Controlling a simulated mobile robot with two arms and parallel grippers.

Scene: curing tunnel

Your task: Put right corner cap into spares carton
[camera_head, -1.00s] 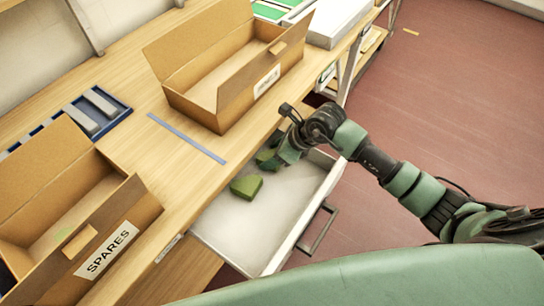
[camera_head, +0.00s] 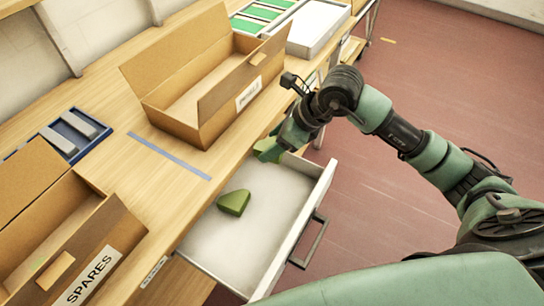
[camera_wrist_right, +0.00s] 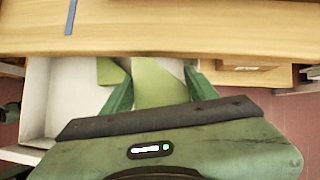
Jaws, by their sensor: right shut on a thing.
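My right gripper (camera_head: 277,146) is shut on a green corner cap (camera_head: 266,152), held above the far end of the open drawer. This cap also shows between the fingers in the right wrist view (camera_wrist_right: 158,84). A second green cap (camera_head: 234,203) lies on the drawer floor; in the right wrist view it shows left of the held cap (camera_wrist_right: 108,71). The spares carton (camera_head: 112,240) stands open on the bench at the left, its label facing the drawer. A small green patch shows inside it, too little to identify. My left gripper is not in view.
The white drawer (camera_head: 222,262) is pulled out below the bench edge. A second open carton (camera_head: 178,127) stands on the bench (camera_head: 150,190) behind it. A blue tray (camera_head: 98,142) with grey bars lies further left. Bare bench with a blue strip separates the cartons.

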